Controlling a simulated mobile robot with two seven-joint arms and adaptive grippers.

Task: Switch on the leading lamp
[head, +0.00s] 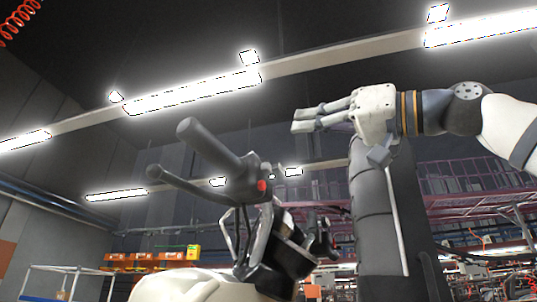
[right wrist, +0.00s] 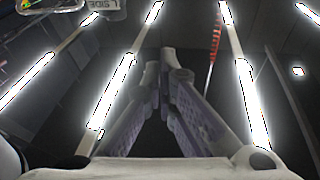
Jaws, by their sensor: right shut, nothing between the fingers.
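A two-wheeler's handlebar shows in the head view, with a dark rubber grip (head: 208,144) pointing up and left. A dark lever (head: 188,187) runs beside the grip. A small red switch (head: 262,185) sits on the housing at the grip's inner end. My right gripper (head: 298,120) is above and to the right of the red switch, apart from it, with its fingers pointing left. Its fingers are shut and empty; they also meet in the right wrist view (right wrist: 163,70). I cannot make out a lamp on the vehicle. My left gripper is out of view.
A cream body panel (head: 185,286) lies below the handlebar. Orange bins (head: 150,262) on a rack, a pink railing (head: 470,190) and bright ceiling lights (head: 192,94) are in the background. The air between my right gripper and the grip looks clear.

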